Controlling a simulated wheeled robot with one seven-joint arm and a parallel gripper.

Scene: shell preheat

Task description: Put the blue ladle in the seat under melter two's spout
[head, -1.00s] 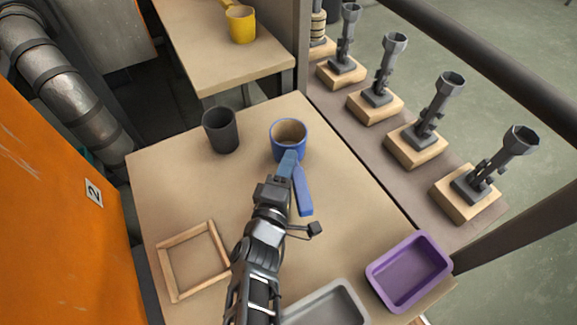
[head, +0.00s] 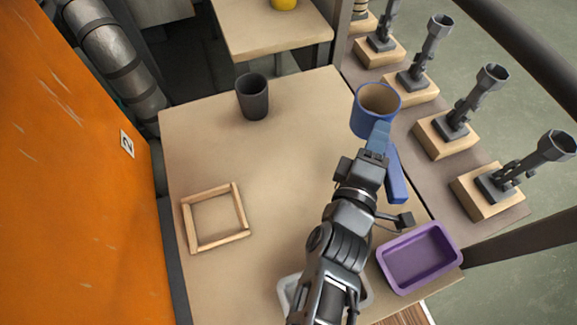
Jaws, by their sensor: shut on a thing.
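The blue ladle (head: 362,118) is a round cup with a brown inside and a blue handle. My gripper (head: 377,143) is shut on it at the handle side. The ladle is upright, apparently held above the table near its right edge. The orange melter (head: 75,170) marked "2" stands at the left. A square wooden frame (head: 187,226), which looks like the seat, lies empty on the table beside it. The melter's spout is not in view.
A dark grey cup (head: 252,100) stands at the table's back. A purple tray (head: 420,258) is at the front right, and a pale tray (head: 290,290) is partly behind my arm. Stands on wooden blocks (head: 445,135) line the right shelf. The table (head: 290,170) middle is clear.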

